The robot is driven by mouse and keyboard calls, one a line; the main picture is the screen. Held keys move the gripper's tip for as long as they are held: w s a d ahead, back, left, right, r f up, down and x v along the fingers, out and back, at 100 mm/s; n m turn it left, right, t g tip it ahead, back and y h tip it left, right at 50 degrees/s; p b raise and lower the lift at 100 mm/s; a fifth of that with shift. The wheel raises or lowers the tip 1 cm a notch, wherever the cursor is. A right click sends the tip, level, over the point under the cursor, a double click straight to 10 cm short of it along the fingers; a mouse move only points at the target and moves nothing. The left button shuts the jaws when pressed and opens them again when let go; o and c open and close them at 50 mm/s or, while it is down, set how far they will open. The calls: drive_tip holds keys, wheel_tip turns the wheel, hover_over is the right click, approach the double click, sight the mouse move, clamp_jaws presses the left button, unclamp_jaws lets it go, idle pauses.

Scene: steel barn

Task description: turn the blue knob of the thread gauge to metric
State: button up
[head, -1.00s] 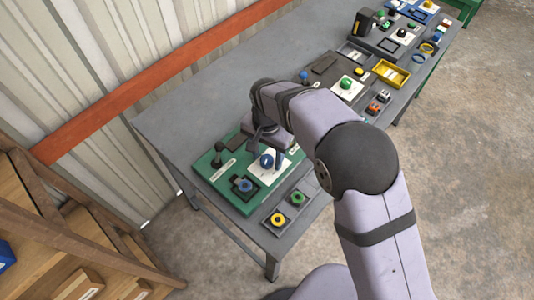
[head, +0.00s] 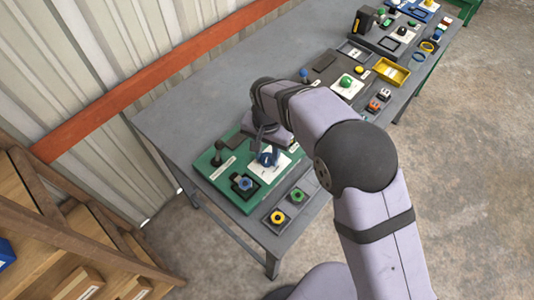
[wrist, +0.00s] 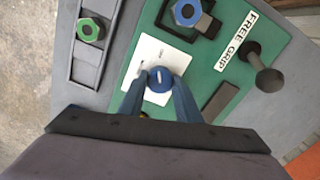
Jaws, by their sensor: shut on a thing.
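The blue knob (wrist: 159,80) stands on a white plate (wrist: 150,57) on the green board (wrist: 240,75). A pale pointer line shows on the knob's top. My gripper (wrist: 159,88) is shut on the blue knob, one finger on each side of it. In the head view my gripper (head: 267,152) comes down onto the white plate and hides much of the knob (head: 268,160). The marks on the plate are too small to read.
A blue hex nut (wrist: 187,12) sits in a black holder beside the plate. A dark post (wrist: 268,78) stands near a "FREE GRIP" label (wrist: 240,38). A tray with green (head: 297,195) and yellow nuts (head: 277,217) lies at the front edge. Other boards (head: 395,40) stand farther back.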

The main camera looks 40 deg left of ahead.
sight(267, 157)
drive_tip(key=n, duration=0.5)
drive_tip(key=shift+n, duration=0.4)
drive_tip(key=n, duration=0.5)
drive_tip(key=shift+r+n+b, duration=0.1)
drive_tip(key=shift+n+b, duration=0.2)
drive_tip(key=shift+n, duration=0.1)
drive_tip(key=o, duration=1.1)
drive_tip(key=shift+c, duration=0.2)
drive_tip(key=shift+r+b, duration=1.15)
drive_tip(key=shift+r, duration=2.5)
